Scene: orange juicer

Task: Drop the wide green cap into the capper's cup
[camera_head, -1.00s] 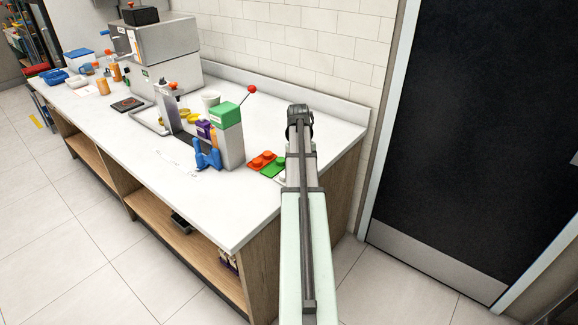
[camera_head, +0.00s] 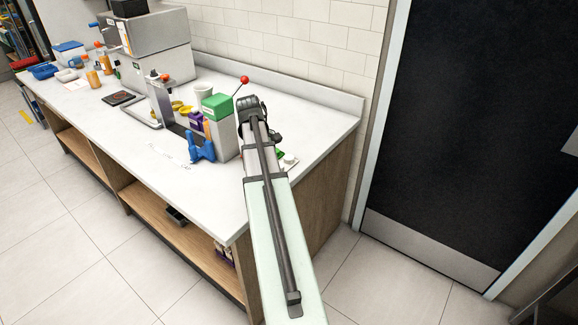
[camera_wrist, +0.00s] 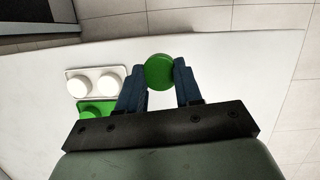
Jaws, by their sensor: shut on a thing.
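The wide green cap (camera_wrist: 158,71) is between the dark blue fingers of my gripper (camera_wrist: 160,78) in the wrist view. My gripper is shut on it and holds it over the white counter. In the head view my arm hides the gripper's fingers and the cap. The capper with its green top (camera_head: 216,106) stands just left of my arm's end, with a blue part (camera_head: 202,147) at its front. I cannot clearly make out its cup in this view.
A white tray with white caps (camera_wrist: 97,81) and a green tray (camera_wrist: 97,110) lie on the counter (camera_head: 190,190). A red-knobbed lever (camera_head: 244,79) rises behind the capper. Yellow pieces, a white cup (camera_head: 203,92) and a metal stand (camera_head: 160,100) are farther left. The counter's front is clear.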

